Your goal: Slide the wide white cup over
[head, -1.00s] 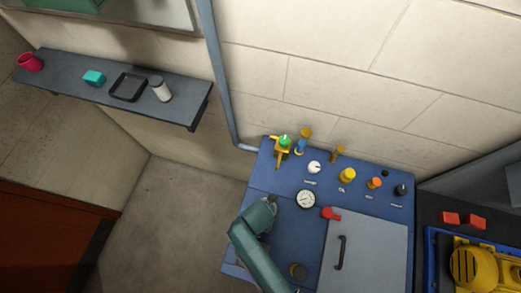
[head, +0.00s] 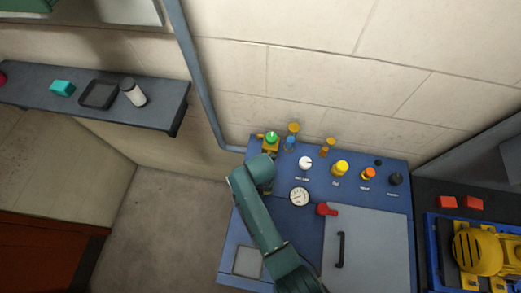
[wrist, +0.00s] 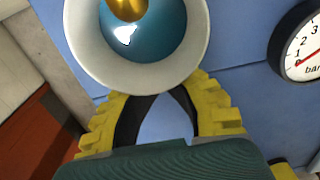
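The wide white cup (wrist: 84,62) fills the upper part of the wrist view, its round mouth facing the camera. Its inside looks glossy blue, and a gold rounded piece (wrist: 127,8) shows within the rim at the top edge. My gripper (wrist: 164,97) has yellow fingers with black pads just below the cup. The fingers curve toward each other, and their tips run up to the cup's lower rim, where they are hidden. I cannot tell whether they close on it. In the head view, my arm hides the cup and most of the gripper at the panel's left side.
A dial gauge (head: 300,196) is right of the gripper on the blue panel. Knobs, including a white one (head: 305,163) and a yellow one (head: 341,168), line the back. A red lever (head: 327,209) is near the grey door (head: 370,250). A wall shelf (head: 160,108) holds small items.

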